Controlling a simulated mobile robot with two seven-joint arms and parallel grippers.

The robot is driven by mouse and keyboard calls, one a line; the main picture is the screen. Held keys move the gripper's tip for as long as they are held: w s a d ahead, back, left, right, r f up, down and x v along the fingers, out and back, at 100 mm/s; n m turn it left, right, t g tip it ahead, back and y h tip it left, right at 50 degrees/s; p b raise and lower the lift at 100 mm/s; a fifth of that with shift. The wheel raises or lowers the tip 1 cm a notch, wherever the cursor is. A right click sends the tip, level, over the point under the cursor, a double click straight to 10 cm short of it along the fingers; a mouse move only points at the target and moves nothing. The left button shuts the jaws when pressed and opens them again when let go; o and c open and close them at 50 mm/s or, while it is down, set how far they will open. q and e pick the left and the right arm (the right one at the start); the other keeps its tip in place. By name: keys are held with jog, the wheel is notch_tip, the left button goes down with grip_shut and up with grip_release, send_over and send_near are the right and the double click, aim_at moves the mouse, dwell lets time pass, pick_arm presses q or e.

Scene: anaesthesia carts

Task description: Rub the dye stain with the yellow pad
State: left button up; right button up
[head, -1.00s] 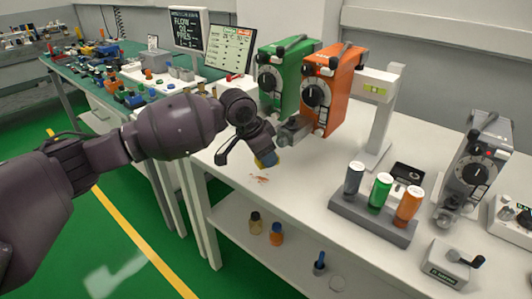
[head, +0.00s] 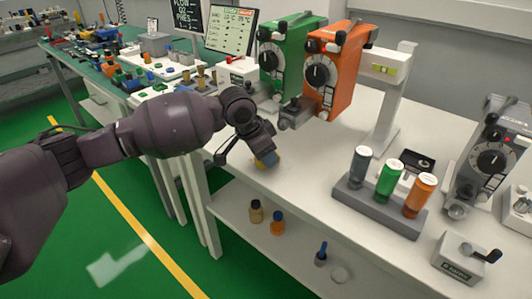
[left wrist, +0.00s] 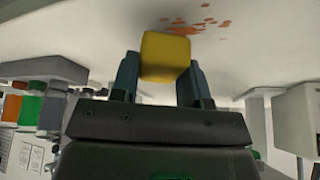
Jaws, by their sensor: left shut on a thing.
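My left gripper (head: 264,150) is shut on the yellow pad (left wrist: 165,57), a small block held between its two fingers. In the head view a little of the pad shows beneath the fingers, low over the white bench top. The dye stain (left wrist: 196,26) is a scatter of orange-red spots on the white surface. In the left wrist view it lies just beyond the pad, mostly to its right. In the head view I cannot make out the stain now; the gripper seems to cover it. I cannot tell whether the pad touches the surface. My right gripper is out of view.
A grey rack (head: 380,204) with three coloured cylinders stands to the right. Bare bench top lies between rack and gripper. The lower shelf holds small bottles.

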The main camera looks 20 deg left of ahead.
pick_arm(q)
jog(key=shift+f, duration=1)
dwell(0.5)
jog(key=shift+a, duration=0.1)
